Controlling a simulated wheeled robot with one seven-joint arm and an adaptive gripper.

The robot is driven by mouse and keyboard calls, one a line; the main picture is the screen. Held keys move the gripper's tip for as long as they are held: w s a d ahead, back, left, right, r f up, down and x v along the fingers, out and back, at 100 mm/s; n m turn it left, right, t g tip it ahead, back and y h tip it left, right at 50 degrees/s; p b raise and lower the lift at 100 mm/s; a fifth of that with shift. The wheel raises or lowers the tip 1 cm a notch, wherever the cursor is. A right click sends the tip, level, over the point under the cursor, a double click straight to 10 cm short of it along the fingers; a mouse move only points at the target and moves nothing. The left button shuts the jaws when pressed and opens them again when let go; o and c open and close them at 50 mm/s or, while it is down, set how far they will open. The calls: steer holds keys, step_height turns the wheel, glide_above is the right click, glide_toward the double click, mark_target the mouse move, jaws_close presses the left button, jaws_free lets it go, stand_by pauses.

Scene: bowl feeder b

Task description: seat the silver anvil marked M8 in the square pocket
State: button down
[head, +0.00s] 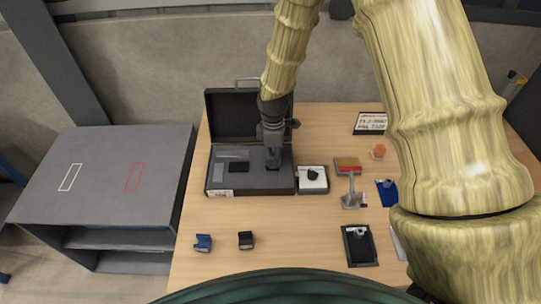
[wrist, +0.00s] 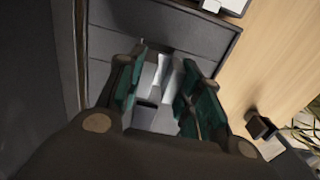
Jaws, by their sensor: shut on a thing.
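My gripper (head: 273,164) reaches down over the right part of the open dark case (head: 216,186). In the wrist view its two teal-padded fingers close on a silver piece (wrist: 165,76), which looks like the anvil; no M8 marking is readable. In the head view the fingers hide it. The case's grey insert (head: 220,176) has a dark square recess (head: 238,168) left of my gripper. I cannot tell which recess is the square pocket, nor whether the silver piece touches the insert.
The case lid (head: 232,115) stands open behind. Right of the case are a small box (head: 313,186) with a black knob and a stand (head: 348,184). Two small blocks, blue (head: 203,243) and black (head: 246,240), lie in front. A black tray (head: 360,262) lies front right.

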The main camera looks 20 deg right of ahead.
steer(key=shift+w, duration=0.55)
steer(key=shift+s+f+p, duration=0.1)
steer(key=shift+f+p, duration=0.6)
steer(key=shift+f, duration=0.1)
steer(key=shift+f+p, duration=0.35)
steer(key=shift+f, duration=0.6)
steer(key=shift+f, duration=0.15)
steer(key=c, duration=1)
jaws_free()
steer(key=shift+o, duration=0.2)
steer(key=shift+r, duration=0.2)
steer(key=shift+r+b, duration=2.3)
steer(key=shift+r, duration=3.65)
